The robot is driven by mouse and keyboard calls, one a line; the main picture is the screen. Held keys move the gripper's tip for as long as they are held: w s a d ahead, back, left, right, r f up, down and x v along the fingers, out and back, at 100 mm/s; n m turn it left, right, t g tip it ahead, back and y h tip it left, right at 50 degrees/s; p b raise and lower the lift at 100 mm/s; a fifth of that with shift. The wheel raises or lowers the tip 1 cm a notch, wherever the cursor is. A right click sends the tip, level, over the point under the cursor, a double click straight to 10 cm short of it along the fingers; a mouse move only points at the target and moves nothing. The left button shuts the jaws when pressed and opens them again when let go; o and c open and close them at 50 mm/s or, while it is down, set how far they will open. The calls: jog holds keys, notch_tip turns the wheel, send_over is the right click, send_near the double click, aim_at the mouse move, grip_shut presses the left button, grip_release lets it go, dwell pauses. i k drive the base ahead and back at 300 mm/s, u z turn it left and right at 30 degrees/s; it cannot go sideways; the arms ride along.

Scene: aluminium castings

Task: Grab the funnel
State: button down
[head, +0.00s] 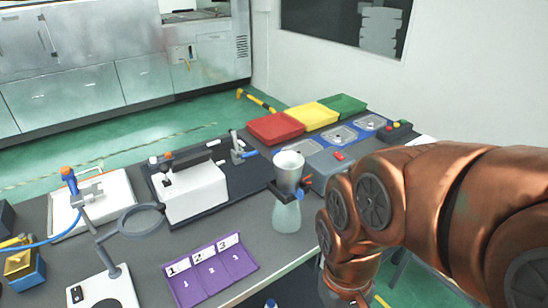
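A pale grey, cup-shaped funnel (289,172) stands upright, wide end up, near the middle of the bench. It sits above a translucent pale green vessel (286,216). A dark clamp-like piece (284,193) with orange and blue parts is at the funnel's lower end; I cannot tell how they are joined. My copper-coloured arm comes in from the right and bends down right of the funnel, apart from it in the picture. My gripper is not in view; the arm runs out at the bottom edge.
Left of the funnel stand a white device (192,192) and a ring-lamp stand (112,288). A purple numbered mat (212,283) lies in front. Red (275,127), yellow (313,115) and green (343,105) trays are behind. The bench's front edge runs below the vessel.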

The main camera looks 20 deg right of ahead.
aim_at(289, 166)
jog(key=z, duration=1.3)
jog(key=k, duration=1.15)
jog(key=u, duration=2)
